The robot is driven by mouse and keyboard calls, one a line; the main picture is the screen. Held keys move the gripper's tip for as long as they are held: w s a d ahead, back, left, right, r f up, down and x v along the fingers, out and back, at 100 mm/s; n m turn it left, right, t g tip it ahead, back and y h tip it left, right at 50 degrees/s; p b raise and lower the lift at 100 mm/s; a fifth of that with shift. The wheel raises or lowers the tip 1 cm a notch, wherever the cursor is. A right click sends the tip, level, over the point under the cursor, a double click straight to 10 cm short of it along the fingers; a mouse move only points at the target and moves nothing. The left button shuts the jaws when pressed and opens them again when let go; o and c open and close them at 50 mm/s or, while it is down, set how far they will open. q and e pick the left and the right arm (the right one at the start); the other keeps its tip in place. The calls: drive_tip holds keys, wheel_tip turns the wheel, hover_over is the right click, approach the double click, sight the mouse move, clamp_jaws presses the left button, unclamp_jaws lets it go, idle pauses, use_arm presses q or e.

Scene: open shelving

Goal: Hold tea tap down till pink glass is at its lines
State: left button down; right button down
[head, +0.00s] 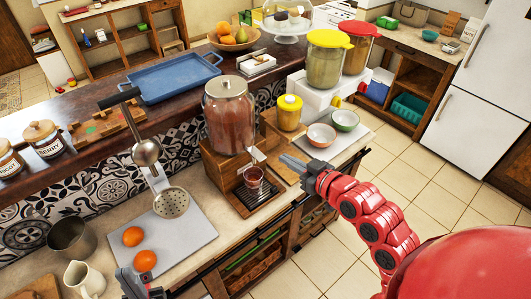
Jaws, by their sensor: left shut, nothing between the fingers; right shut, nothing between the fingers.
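A large glass dispenser (229,125) of reddish-brown tea stands on a wooden stand on the counter. Its pale tap (256,156) sticks out low at the front. A small glass (254,181) with a pinkish-red look stands upright below the tap on a dark drip tray (264,194). Its lines and exact level are too small to make out. My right gripper (284,160) is shut and empty, its fingertips a little to the right of the tap and apart from it. My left gripper (122,272) is shut and empty at the bottom left, near the oranges.
Two bowls (321,135) and a yellow-lidded jar (289,112) stand right of the dispenser.

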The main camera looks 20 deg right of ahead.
drive_tip(key=b, duration=0.6)
hover_over(265, 156)
drive_tip(key=s, duration=0.2)
wheel_tip(265, 156, down, 2)
drive_tip(key=f+p, duration=0.1)
drive_tip(key=f, duration=0.3)
drive_tip(key=shift+a+f, duration=0.15)
drive_tip(key=shift+a, duration=0.05)
drive_tip(key=shift+w, duration=0.1)
